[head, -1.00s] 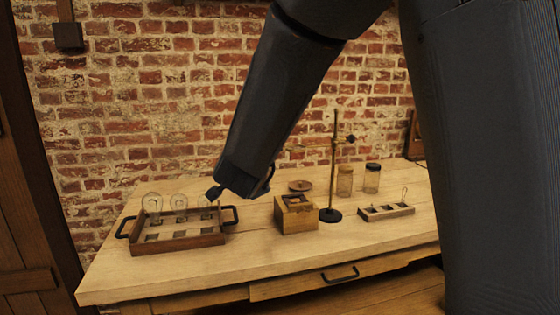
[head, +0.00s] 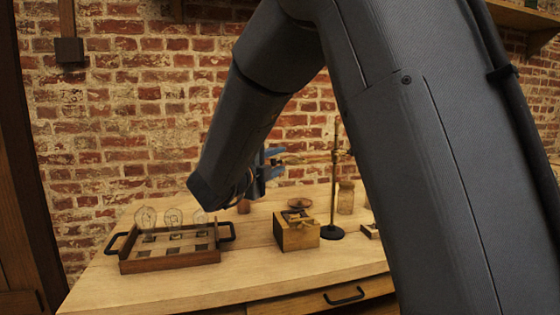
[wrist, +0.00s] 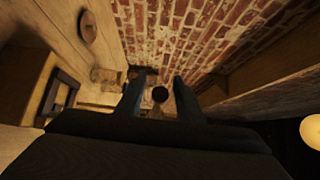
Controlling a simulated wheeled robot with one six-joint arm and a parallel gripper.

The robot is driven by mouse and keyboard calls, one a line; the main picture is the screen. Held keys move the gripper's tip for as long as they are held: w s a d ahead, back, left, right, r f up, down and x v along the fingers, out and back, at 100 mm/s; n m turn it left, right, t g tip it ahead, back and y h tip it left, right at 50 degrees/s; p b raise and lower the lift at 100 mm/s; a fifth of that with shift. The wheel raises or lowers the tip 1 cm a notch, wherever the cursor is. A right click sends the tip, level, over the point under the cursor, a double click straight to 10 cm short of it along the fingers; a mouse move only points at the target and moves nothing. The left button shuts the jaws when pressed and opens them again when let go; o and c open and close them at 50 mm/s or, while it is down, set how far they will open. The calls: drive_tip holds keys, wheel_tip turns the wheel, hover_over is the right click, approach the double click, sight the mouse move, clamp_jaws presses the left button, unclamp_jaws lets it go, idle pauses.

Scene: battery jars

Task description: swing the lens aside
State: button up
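My gripper (head: 274,163) shows its blue fingers just right of my dark forearm, above the table. In the wrist view its two fingers (wrist: 158,92) stand apart, with a small dark round thing (wrist: 160,95) seen between them; I cannot tell whether it touches either finger. A dark-based stand with a thin brass post (head: 335,185) carries a brass arm (head: 312,158) that reaches left to the fingers. No lens shows clearly; the arm's left end is partly hidden by my gripper. A wooden box (head: 297,236) with an open top stands left of the stand; it also shows in the wrist view.
A wooden tray (head: 170,260) with black handles and several glass bulbs stands at the left. A glass jar (head: 346,197) is behind the stand. A round wooden disc (head: 300,203) lies behind the box. The brick wall (head: 110,120) is close behind. My arm hides the table's right side.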

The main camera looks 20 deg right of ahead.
drive_tip(key=shift+x, duration=0.8)
clamp_jaws()
